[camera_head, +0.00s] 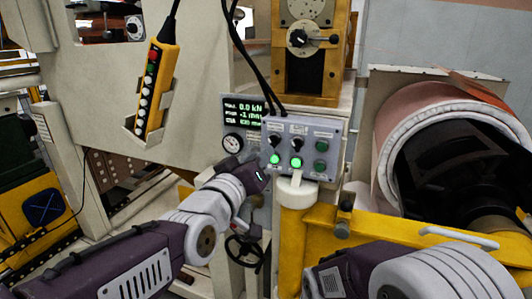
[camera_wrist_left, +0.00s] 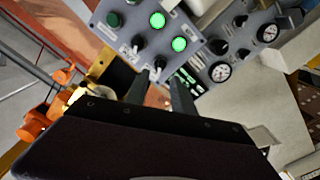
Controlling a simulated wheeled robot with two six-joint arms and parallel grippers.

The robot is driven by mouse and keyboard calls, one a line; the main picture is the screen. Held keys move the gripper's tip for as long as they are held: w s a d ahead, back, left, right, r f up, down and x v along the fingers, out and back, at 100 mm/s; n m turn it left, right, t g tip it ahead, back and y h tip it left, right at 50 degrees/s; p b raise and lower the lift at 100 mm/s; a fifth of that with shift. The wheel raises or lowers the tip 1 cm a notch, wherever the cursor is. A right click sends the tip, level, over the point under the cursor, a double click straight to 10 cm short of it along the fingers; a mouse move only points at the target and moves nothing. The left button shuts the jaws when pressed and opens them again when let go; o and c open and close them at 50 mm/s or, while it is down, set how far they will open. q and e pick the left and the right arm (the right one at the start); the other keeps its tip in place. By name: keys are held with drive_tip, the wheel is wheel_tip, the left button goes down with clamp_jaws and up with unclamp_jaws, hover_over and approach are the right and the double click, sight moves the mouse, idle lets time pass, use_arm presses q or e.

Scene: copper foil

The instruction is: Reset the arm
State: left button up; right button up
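The grey control panel (camera_head: 305,147) stands at the middle of the head view, with two lit green buttons (camera_head: 285,161), an unlit dark green button and black switches. My left gripper (camera_head: 262,170) is at the panel's lower left edge in the head view. In the left wrist view its two dark fingers (camera_wrist_left: 160,97) are apart, with nothing clearly held between them. The panel (camera_wrist_left: 130,25) lies just beyond the fingertips, and I cannot tell whether they touch it. My right arm shows at the lower right of the head view, but its gripper does not.
A gauge and display unit (camera_head: 240,120) is left of the panel. A yellow pendant (camera_head: 155,85) hangs at the upper left. A large copper roll (camera_head: 430,110) is at the right, behind a yellow frame (camera_head: 390,240). A handwheel (camera_head: 243,250) is below my left wrist.

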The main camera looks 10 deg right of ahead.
use_arm(q)
drive_tip(key=shift+v, duration=1.2)
drive_tip(key=w+a+f+n+y+p, duration=0.3)
drive_tip(key=w+a+y+p, duration=0.3)
drive_tip(key=a, duration=0.7)
drive_tip(key=s+a+f+g+y+p, duration=0.25)
drive_tip(key=a+f+g, duration=0.25)
drive_tip(key=a+f, duration=0.55)
drive_tip(key=s+a+f+m+g, duration=0.1)
drive_tip(key=s+f+g, duration=0.3)
drive_tip(key=s+f, duration=0.4)
drive_tip(key=s+a+f+m+g+y+p, duration=0.1)
drive_tip(key=s+f+g, duration=0.3)
drive_tip(key=s+f, duration=0.4)
drive_tip(key=s+a, duration=0.1)
drive_tip(key=s, duration=0.3)
drive_tip(key=shift+a+f+g, duration=0.3)
drive_tip(key=shift+a+g, duration=0.1)
